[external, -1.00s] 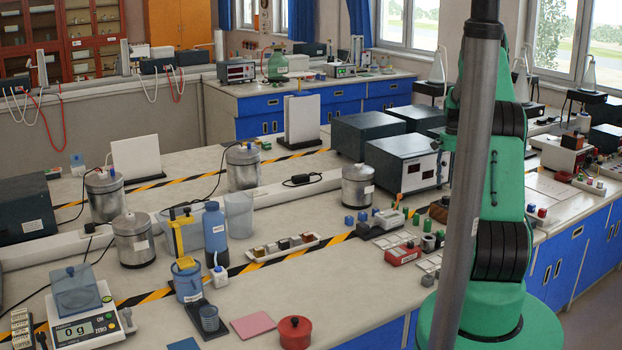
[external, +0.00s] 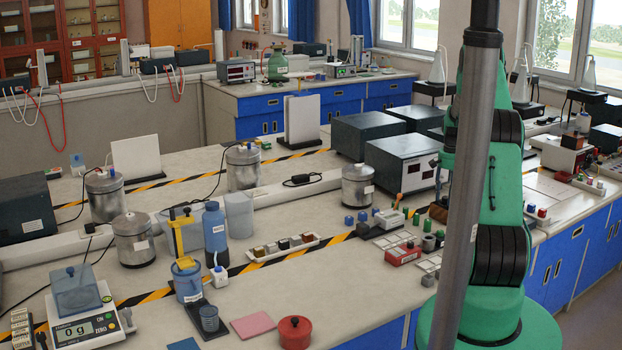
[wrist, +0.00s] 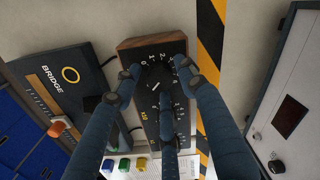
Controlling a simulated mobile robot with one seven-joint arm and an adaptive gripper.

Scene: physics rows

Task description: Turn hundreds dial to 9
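In the wrist view a dial box (wrist: 150,46) has a wooden end and a black panel with a column of dials and white numerals. My gripper (wrist: 158,80) has three dark blue fingers, spread apart. Two fingertips are at the left and right of the upper dial (wrist: 154,87), and the third is below it. I cannot tell whether they touch it. A white pointer line shows on this dial, but the fingers cover some numerals. A "x10" label is lower on the panel; I cannot read which dial is the hundreds. My gripper is hidden in the external view.
A dark box marked BRIDGE (wrist: 60,80) stands left of the dial box. Blue, green and yellow terminals (wrist: 124,164) are below. A black-and-yellow tape strip (wrist: 210,40) and a pale instrument (wrist: 290,100) lie to the right.

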